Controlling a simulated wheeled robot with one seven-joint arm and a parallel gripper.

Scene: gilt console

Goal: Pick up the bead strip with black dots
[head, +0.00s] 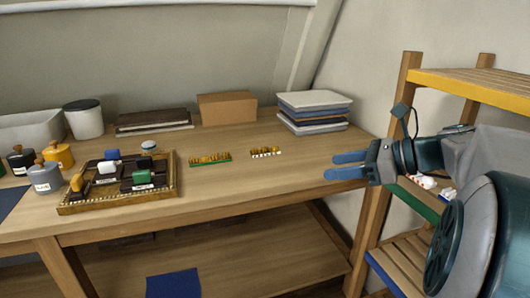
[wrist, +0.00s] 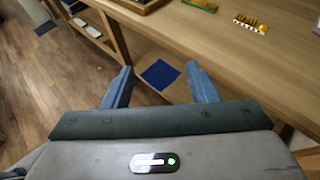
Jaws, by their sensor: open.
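Two small bead strips with golden tops lie apart on the wooden table. The right one, a strip with a white base and dark marks (head: 265,152), looks like the dotted one; it also shows near the top right of the wrist view (wrist: 250,24). The left one, a green-based bead strip (head: 210,160), is cut by the top edge of the wrist view (wrist: 201,5). My gripper (head: 330,166) is open and empty, at the table's right end, to the right of both strips. Its blue fingers (wrist: 159,69) are spread apart in the wrist view, clear of the strips.
A wooden tray (head: 120,204) with coloured blocks stands left of the strips. A stack of books (head: 313,112) and a cardboard box (head: 227,107) stand behind. A shelf with a yellow edge (head: 470,89) stands right. The table front is clear around the strips.

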